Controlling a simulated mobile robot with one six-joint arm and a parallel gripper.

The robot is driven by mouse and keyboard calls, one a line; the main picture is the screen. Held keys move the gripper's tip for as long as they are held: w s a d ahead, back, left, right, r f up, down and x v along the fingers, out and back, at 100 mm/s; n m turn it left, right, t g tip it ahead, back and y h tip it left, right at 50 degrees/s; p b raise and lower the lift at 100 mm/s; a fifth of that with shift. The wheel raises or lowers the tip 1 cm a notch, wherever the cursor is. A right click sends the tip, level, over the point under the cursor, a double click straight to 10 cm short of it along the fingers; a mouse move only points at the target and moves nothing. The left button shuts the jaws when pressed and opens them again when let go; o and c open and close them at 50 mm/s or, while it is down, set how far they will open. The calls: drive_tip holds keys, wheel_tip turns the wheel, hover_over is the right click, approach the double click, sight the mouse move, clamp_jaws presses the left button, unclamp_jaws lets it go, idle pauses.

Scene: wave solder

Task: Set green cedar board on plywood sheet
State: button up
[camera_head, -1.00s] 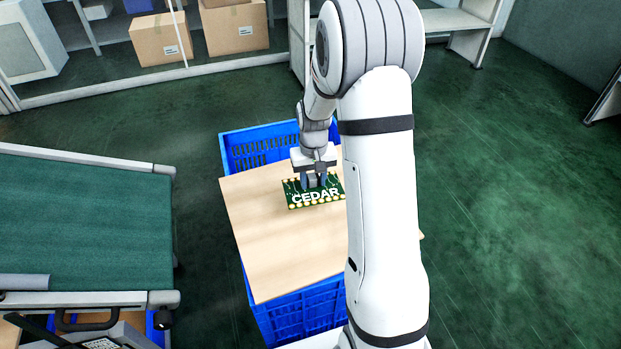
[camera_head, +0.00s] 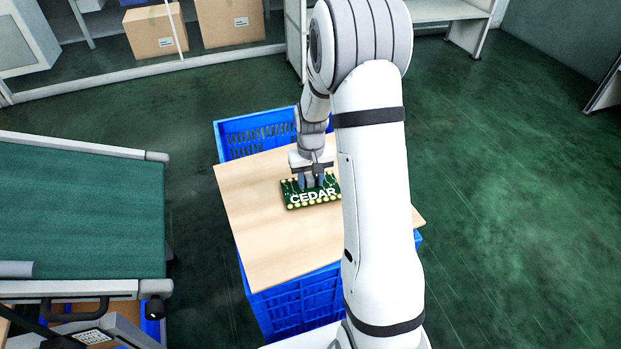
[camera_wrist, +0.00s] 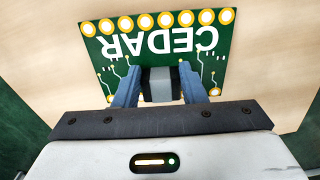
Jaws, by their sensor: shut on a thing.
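The green cedar board (camera_head: 312,198) is a flat rectangle with white CEDAR lettering and a row of gold-ringed pads along one edge. It is over the plywood sheet (camera_head: 262,225), a pale tan panel lying on a blue crate. My gripper (camera_head: 314,184) points down and is shut on a grey part in the middle of the board. In the wrist view, the board (camera_wrist: 160,45) shows upside down, with both fingers (camera_wrist: 160,88) around that part. I cannot tell whether the board touches the plywood. My arm hides the plywood's right portion.
The blue crate (camera_head: 300,303) carries the plywood, its rim showing at the back. A green-topped conveyor (camera_head: 80,215) stands to the left. Cardboard boxes (camera_head: 155,30) sit on a shelf at the back. The floor on the right is clear.

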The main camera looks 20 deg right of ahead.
sight(311, 188)
drive_tip(key=shift+f+b, duration=0.35)
drive_tip(key=shift+f, duration=0.15)
drive_tip(key=o, duration=1.2)
drive_tip(key=shift+o, duration=0.2)
drive_tip(key=shift+r, duration=0.1)
wheel_tip(311, 188, up, 8)
drive_tip(key=p, duration=0.2)
drive_tip(key=shift+f, duration=0.2)
